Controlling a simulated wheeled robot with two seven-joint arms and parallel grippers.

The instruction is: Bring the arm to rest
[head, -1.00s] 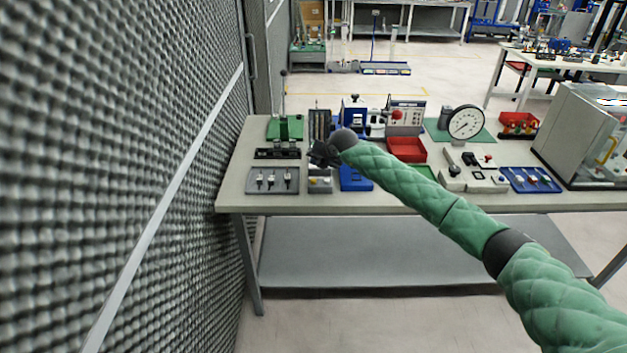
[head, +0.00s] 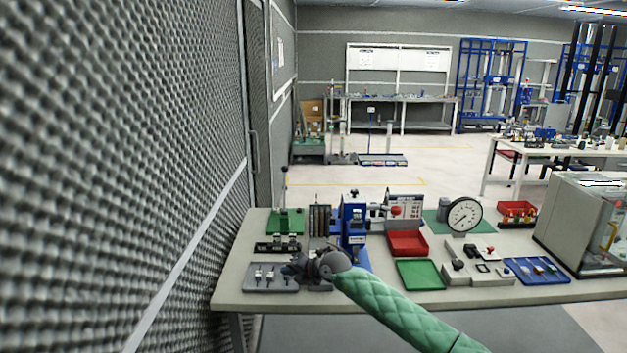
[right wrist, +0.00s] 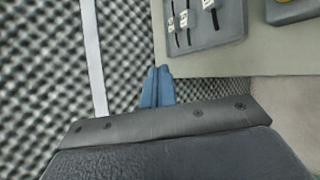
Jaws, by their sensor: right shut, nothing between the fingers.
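My right arm, in a green quilted sleeve, comes in from the lower right of the head view. Its dark right gripper (head: 292,268) is over the near left part of the workbench (head: 330,298), beside the grey tray (head: 268,285) with several small parts. In the right wrist view the blue fingertips (right wrist: 157,88) are together with nothing between them. They show against the foam wall, just left of the bench edge. My left gripper is in no view.
A foam wall (head: 120,170) runs close along the left. The bench holds a blue press (head: 353,225), a red tray (head: 407,243), a green tray (head: 420,274), a dial gauge (head: 464,215), a blue tray (head: 537,270) and a grey cabinet (head: 580,222).

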